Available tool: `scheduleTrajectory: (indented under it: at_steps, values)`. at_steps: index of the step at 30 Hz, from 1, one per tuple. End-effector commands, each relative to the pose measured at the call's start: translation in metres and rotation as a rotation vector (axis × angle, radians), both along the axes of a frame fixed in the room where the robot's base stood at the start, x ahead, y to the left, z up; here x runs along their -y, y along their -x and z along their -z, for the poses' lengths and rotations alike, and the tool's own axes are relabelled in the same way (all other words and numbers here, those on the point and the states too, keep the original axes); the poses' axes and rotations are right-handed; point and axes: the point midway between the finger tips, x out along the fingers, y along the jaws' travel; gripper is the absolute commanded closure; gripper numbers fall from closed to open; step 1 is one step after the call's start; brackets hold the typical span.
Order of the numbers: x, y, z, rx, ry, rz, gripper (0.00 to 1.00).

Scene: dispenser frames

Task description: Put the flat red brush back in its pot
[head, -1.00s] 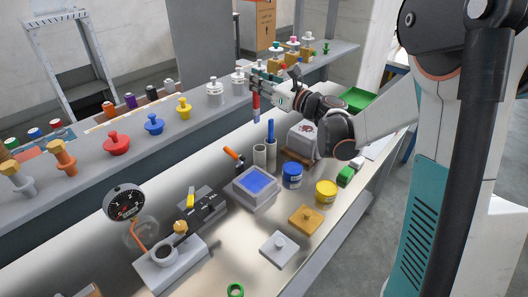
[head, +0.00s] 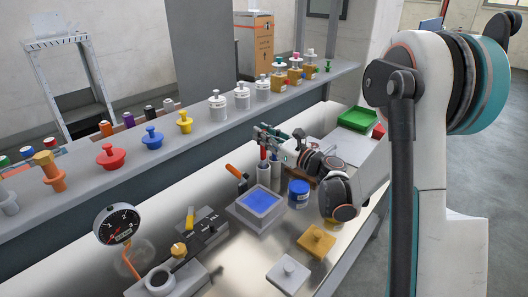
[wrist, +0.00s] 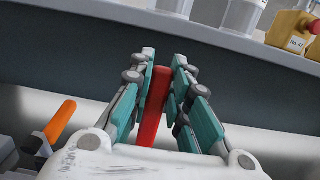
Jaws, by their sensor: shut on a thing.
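My gripper (head: 270,133) is shut on the flat red brush (head: 263,153), above the two pale pots. In the wrist view the red brush (wrist: 152,105) stands between the teal fingers (wrist: 157,85). In the head view the brush hangs about upright, its lower end at the mouth of the left pot (head: 263,172). I cannot tell how far it is inside the rim. The right pot (head: 276,171) stands close beside it. The blue brush seen earlier in the right pot is mostly hidden by my gripper. The pots do not show clearly in the wrist view.
An orange-handled tool (head: 234,171) leans left of the pots. A tray with a blue pad (head: 258,202) and a blue tin (head: 299,193) stand in front. The long grey shelf (head: 200,135) with stoppers and bottles runs behind.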

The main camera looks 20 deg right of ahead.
Motion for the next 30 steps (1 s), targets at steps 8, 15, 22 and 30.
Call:
scheduleTrajectory:
  at_steps: [8, 15, 22, 30]
  values:
    - [0.000, 0.000, 0.029, 0.000, 0.000, 0.000, 1.00]
    - [0.000, 0.000, 0.044, 0.000, 0.000, 0.000, 1.00]
    - [0.000, 0.000, 0.045, 0.000, 0.000, 0.000, 1.00]
    - [0.000, 0.000, 0.046, 0.000, 0.000, 0.000, 0.63]
